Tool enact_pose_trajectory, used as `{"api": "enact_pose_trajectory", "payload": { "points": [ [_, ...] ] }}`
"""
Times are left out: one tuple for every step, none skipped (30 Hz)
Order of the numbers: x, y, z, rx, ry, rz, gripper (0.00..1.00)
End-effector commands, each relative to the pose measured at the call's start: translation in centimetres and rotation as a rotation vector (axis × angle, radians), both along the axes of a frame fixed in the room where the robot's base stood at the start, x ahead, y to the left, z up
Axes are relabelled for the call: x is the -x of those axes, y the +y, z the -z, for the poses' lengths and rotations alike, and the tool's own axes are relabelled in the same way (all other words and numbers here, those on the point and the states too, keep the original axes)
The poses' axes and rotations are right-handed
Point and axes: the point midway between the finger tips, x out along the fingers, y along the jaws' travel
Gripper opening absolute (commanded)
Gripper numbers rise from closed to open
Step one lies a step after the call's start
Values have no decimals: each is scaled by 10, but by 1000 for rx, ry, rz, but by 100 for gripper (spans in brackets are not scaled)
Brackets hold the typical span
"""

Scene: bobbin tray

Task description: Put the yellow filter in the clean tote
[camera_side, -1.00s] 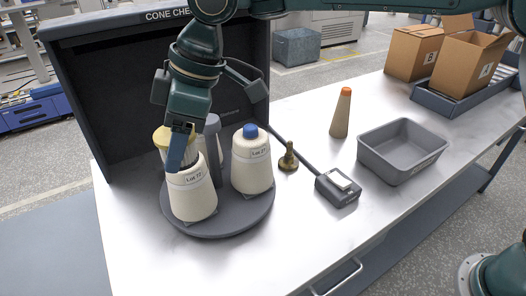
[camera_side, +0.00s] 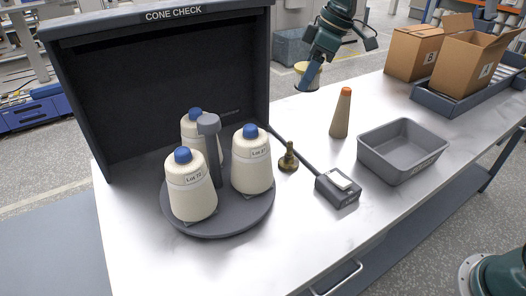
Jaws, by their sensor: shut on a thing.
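The yellow filter (camera_side: 300,68) is a small round piece with a yellow rim and a paler lower part. My gripper (camera_side: 309,77) is shut on it and holds it in the air near the table's back edge, left of and beyond the orange-tipped cone. A finger hides part of the filter. The grey open tote (camera_side: 434,139) stands on the right half of the table and looks empty. The writing on its front is too small to read. The gripper is up and to the left of the tote, well apart from it.
An orange-tipped tan cone (camera_side: 341,113) stands between filter and tote. A round stand (camera_side: 234,222) carries three blue-tipped cones. A brass piece (camera_side: 288,158) and a dark device (camera_side: 338,189) are nearby. Cardboard boxes (camera_side: 408,52) stand at the back right.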

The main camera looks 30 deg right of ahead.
Motion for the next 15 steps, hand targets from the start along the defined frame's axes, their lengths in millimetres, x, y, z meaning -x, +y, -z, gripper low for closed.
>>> {"api": "enact_pose_trajectory", "payload": {
  "points": [
    [1, -19, 0, 0, 0, 26, 32],
    [2, -28, 0, -1, 0, 37, 32],
    [3, -40, 0, -1, 0, 53, 32],
    [5, -50, 0, -1, -1, 66, 32],
    [6, -59, 0, -1, -1, 77, 32],
    [9, -71, 0, -2, -1, 92, 32],
    [10, -80, 0, -2, 0, 104, 32],
    [12, -90, 0, -2, 0, 116, 32],
    [16, -101, 0, -3, 0, 131, 32],
    [18, -110, 0, -3, -1, 144, 32],
    [21, -119, 0, -4, -1, 156, 32],
    [24, -130, 0, -4, -2, 172, 32],
    [27, -139, 0, -5, -1, 183, 32],
    [30, -148, 0, -5, -1, 196, 32],
    [35, -158, 1, -5, -1, 210, 32]
  ]
}}
